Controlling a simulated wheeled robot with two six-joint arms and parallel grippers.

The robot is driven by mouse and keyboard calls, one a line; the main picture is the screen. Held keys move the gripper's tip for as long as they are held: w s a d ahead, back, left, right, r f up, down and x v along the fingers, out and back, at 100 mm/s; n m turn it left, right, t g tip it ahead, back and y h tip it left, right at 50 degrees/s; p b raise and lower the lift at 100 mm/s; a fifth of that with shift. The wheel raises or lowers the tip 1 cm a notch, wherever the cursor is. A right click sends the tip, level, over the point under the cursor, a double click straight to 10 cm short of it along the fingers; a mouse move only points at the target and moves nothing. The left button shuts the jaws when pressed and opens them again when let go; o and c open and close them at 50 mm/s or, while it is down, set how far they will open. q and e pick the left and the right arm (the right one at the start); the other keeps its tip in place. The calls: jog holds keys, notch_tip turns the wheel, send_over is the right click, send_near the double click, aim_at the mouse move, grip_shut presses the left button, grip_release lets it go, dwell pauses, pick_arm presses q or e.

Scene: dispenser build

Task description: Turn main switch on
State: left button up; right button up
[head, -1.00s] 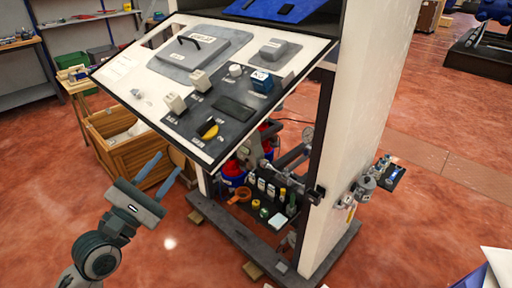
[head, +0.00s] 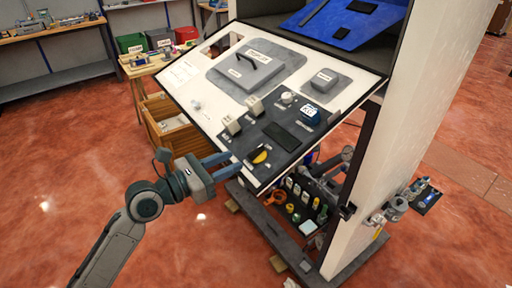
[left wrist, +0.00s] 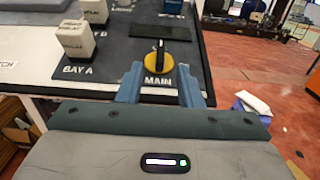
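The main switch (head: 261,156) is a yellow disc with a black handle at the lower front edge of the slanted panel (head: 182,73). In the left wrist view the yellow disc (left wrist: 178,61) sits above the label MAIN, and its black handle points roughly up the picture. My left gripper (head: 225,165) is at the panel's front edge, just left of the switch in the head view. In the left wrist view its two blue fingers (left wrist: 160,85) are apart, either side of the MAIN label, with nothing between them. I see no contact with the handle. My right gripper is out of view.
Two white block switches (head: 232,124) are left of the main switch, one labelled BAY A. A blue-topped control (head: 310,113) and a dark display (head: 282,135) lie behind it. Bottles and pipes are under the panel. A wooden crate (head: 165,138) stands behind my left arm.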

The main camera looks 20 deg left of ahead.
aim_at(254, 151)
pick_arm(q)
jog(key=p+x, duration=0.1)
jog(key=x, duration=0.5)
jog(key=shift+w+d+r+p, duration=0.15)
jog(key=shift+w+d+p, duration=0.1)
jog(key=shift+w+p, duration=0.1)
jog(key=shift+x, duration=0.85)
jog(key=shift+c, duration=0.4)
grip_shut()
